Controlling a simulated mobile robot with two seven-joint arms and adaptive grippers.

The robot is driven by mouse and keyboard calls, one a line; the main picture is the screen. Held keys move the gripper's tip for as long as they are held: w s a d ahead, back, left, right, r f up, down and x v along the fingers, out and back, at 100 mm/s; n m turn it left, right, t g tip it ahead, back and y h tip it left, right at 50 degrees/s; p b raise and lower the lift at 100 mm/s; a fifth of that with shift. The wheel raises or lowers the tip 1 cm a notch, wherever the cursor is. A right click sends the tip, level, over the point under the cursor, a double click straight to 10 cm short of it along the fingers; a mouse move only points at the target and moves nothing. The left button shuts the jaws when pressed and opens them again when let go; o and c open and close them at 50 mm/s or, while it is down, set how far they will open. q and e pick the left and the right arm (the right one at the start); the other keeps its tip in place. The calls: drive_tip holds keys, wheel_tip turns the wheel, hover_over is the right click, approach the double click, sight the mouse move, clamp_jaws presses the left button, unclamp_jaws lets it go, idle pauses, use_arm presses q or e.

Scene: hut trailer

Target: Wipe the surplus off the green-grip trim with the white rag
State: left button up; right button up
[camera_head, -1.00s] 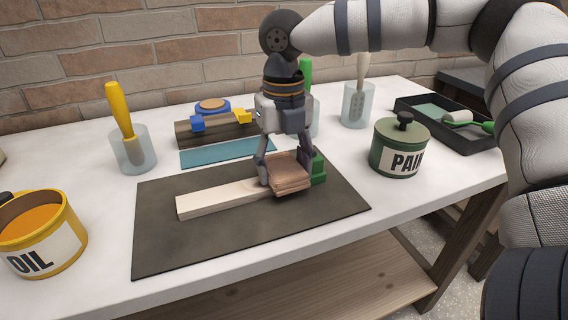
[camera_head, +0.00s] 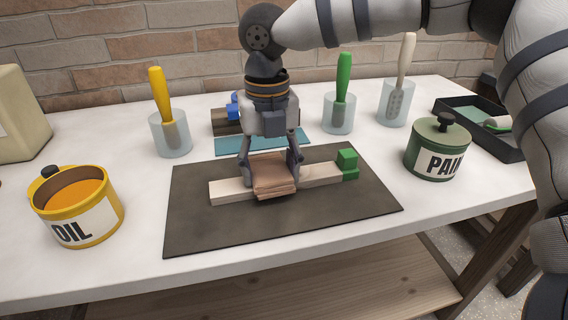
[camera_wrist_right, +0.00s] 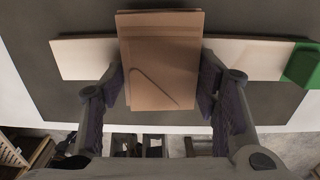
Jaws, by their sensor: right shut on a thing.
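The trim is a pale wooden strip (camera_head: 225,188) with a green grip (camera_head: 348,164) at its right end, lying flat on a dark mat (camera_head: 230,230). My right gripper (camera_head: 270,168) is shut on a folded tan-brown rag (camera_head: 272,180), which lies across the middle of the strip and hides that part of it. The rag looks tan, not white. In the right wrist view the rag (camera_wrist_right: 160,60) sits between the fingers, with bare strip (camera_wrist_right: 85,60) on both sides and the green grip (camera_wrist_right: 302,65) at right. My left gripper is not in view.
A yellow oil tin (camera_head: 85,212) stands at left and a green paint tin (camera_head: 437,150) at right. Cups with a yellow (camera_head: 160,95), a green (camera_head: 343,75) and a cream handle (camera_head: 405,60) stand behind. A black tray (camera_head: 480,130) is far right. The mat's front is clear.

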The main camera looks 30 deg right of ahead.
sight(223, 190)
drive_tip(key=shift+w+a, duration=0.4)
drive_tip(key=shift+a, duration=1)
drive_tip(key=shift+w+a, duration=0.35)
drive_tip(key=shift+a, duration=1.05)
drive_tip(key=shift+w+a, duration=0.4)
drive_tip(key=shift+a, duration=1)
drive_tip(key=shift+w+d+f+b, duration=0.1)
drive_tip(key=shift+w+b, duration=0.2)
drive_tip(key=shift+w, duration=0.2)
drive_tip(key=shift+s, duration=0.2)
drive_tip(key=shift+s+a+p, duration=0.2)
drive_tip(key=shift+s+p, duration=0.25)
drive_tip(key=shift+s, duration=0.45)
drive_tip(key=shift+f, duration=0.15)
drive_tip(key=shift+w+d+f+b, duration=0.1)
drive_tip(key=shift+w+b, duration=0.15)
drive_tip(key=shift+w, duration=0.2)
drive_tip(key=shift+w+d+f+b, duration=0.1)
drive_tip(key=shift+w+b, duration=0.1)
drive_tip(key=shift+w, duration=0.2)
drive_tip(key=shift+w+r, duration=0.15)
drive_tip(key=shift+s+r+p, duration=0.3)
drive_tip(key=shift+r, duration=0.05)
drive_tip(key=shift+c, duration=0.5)
drive_tip(key=shift+s, duration=0.2)
drive_tip(key=shift+f, duration=0.15)
wheel_tip(223, 190, up, 7)
